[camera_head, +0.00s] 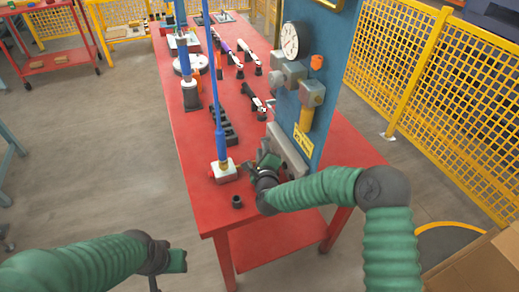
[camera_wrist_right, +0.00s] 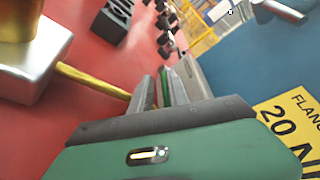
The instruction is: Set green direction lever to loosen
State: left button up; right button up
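My right gripper (camera_head: 258,166) reaches over the near end of the red table, beside the blue upright panel. In the right wrist view its two grey fingers (camera_wrist_right: 160,93) are a narrow gap apart. A thin green strip (camera_wrist_right: 164,86), probably the green direction lever, shows between them, nearer the right finger. I cannot tell whether a finger touches it. The lever's setting and any marking are not readable, and the head view does not show it clearly past my gripper. My left gripper (camera_head: 175,262) is low at the left, away from the table; its fingers are not clear.
A metal block (camera_head: 224,171) with a blue post stands left of my right gripper; a brass rod (camera_wrist_right: 90,78) sticks out of it. A small black cup (camera_head: 237,202) sits near the table edge. The blue panel (camera_head: 335,60) stands close on the right.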

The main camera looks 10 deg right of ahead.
jog(key=shift+w+d+f, duration=0.25)
jog(key=shift+w+d, duration=0.35)
jog(key=shift+d, duration=0.2)
jog(key=shift+a+r, duration=0.1)
jog(key=shift+a, duration=0.1)
grip_shut()
jog(key=shift+a, duration=0.15)
